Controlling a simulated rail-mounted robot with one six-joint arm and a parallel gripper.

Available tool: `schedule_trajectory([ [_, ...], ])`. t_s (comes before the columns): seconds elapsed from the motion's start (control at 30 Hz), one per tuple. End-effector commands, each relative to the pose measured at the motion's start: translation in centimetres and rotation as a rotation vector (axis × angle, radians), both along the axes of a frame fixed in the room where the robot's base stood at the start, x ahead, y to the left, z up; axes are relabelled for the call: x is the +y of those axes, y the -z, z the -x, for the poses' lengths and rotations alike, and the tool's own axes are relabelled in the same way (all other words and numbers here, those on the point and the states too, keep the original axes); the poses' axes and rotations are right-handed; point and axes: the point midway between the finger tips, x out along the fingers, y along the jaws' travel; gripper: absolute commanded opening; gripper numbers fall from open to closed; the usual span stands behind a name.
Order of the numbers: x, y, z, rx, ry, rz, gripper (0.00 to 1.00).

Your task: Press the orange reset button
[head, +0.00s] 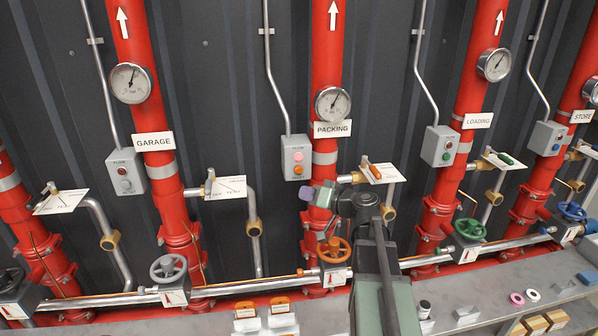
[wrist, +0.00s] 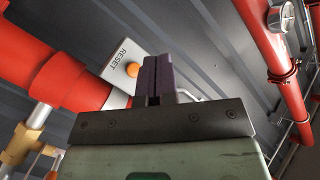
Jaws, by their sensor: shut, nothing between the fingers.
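The orange reset button (head: 298,169) is on a grey box (head: 288,145) left of the PACKING riser, below a lit pink lamp (head: 298,157). In the wrist view the orange button (wrist: 132,69) shows beside the printed word RESET, just left of my fingers. My gripper (head: 310,192) is below and slightly right of the box in the head view. Its purple fingers (wrist: 155,78) are closed together with nothing between them. The fingertips appear apart from the button; the exact gap cannot be told. The lower arm hides part of the pipework behind it.
The red PACKING riser (head: 325,60) with its gauge (head: 332,104) stands right beside the box. An orange-handled lever (head: 372,168) and an orange handwheel (head: 333,250) are nearby. A similar box (head: 126,172) stands by the GARAGE riser, another (head: 438,146) by LOADING.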

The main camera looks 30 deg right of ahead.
Motion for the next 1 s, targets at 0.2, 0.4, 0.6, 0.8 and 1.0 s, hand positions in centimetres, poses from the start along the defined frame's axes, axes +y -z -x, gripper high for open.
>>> schedule_trajectory([
  [0.2,-0.9,0.0,-2.9,0.001,0.001,0.000,0.00],
  [0.4,-1.7,0.0,-5.7,0.001,0.000,-0.001,0.00],
  [0.6,-2.2,0.0,-7.5,0.001,-0.001,0.000,0.00],
  [0.8,-2.2,0.0,-7.6,0.001,-0.001,0.000,0.00],
  [1.0,-2.2,0.0,-7.6,0.001,-0.001,0.000,0.00],
])
